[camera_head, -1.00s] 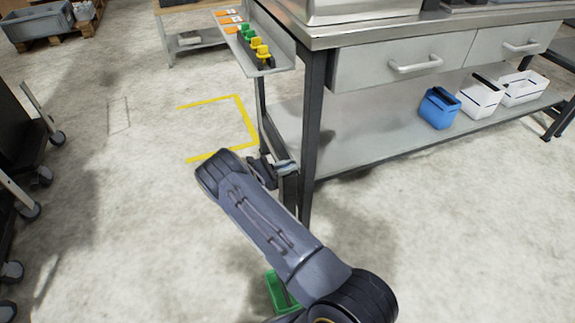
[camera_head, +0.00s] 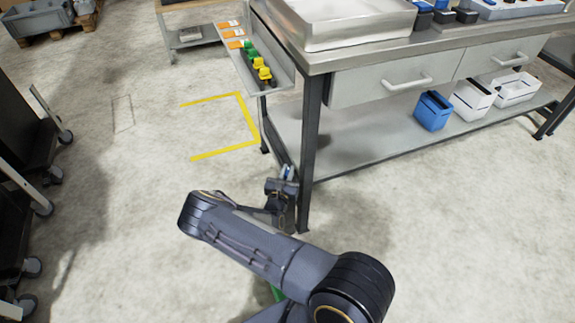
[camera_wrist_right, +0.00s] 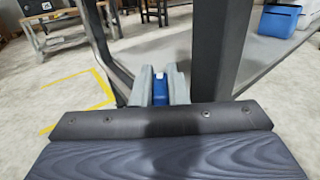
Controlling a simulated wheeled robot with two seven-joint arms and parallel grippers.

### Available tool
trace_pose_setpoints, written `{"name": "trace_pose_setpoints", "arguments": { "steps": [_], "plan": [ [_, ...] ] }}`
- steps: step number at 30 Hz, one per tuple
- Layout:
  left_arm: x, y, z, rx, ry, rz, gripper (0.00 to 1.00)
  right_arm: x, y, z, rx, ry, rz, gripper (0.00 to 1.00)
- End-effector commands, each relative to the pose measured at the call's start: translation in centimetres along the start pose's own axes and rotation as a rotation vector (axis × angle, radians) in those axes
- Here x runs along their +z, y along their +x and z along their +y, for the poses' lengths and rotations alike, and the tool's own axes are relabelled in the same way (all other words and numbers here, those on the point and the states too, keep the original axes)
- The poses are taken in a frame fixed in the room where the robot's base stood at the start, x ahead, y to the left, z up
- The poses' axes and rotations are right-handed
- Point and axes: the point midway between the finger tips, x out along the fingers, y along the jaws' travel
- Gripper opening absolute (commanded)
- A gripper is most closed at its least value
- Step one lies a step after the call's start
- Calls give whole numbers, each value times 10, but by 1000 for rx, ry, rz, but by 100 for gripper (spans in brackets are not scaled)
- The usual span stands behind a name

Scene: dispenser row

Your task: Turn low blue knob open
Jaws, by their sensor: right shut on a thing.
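The low blue knob (camera_wrist_right: 160,88) shows in the right wrist view as a small blue block between two grey fingers. My right gripper (camera_wrist_right: 162,83) is shut on it, with a finger on either side. In the head view the right gripper (camera_head: 287,174) is low beside the front left leg of the steel bench, with a small bit of blue at its tip. The fingers and wrist hide most of the knob, so its turn angle cannot be told. My left gripper is in neither view.
The bench leg (camera_head: 311,150) stands close to the right of my gripper. A lower shelf (camera_head: 370,145) holds a blue bin (camera_head: 433,111) and white bins. A side tray (camera_head: 240,60) with green and yellow knobs hangs above.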

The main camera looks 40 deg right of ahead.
Motion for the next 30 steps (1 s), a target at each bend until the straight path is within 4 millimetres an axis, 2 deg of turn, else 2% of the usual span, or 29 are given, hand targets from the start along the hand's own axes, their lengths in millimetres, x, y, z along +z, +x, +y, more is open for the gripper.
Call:
{"name": "trace_pose_setpoints", "arguments": {
  "steps": [1, 9, 18, 30],
  "plan": [
    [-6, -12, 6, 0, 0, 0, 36, 5, -1, -3, 43, -11, 4, 0],
    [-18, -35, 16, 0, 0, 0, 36, 2, 0, -3, 290, -5, 3, 0],
    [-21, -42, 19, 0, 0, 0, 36, 0, 0, -2, 504, 0, 0, 0],
    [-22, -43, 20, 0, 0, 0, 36, 0, 0, 0, 629, 2, -2, 0]
  ]
}}
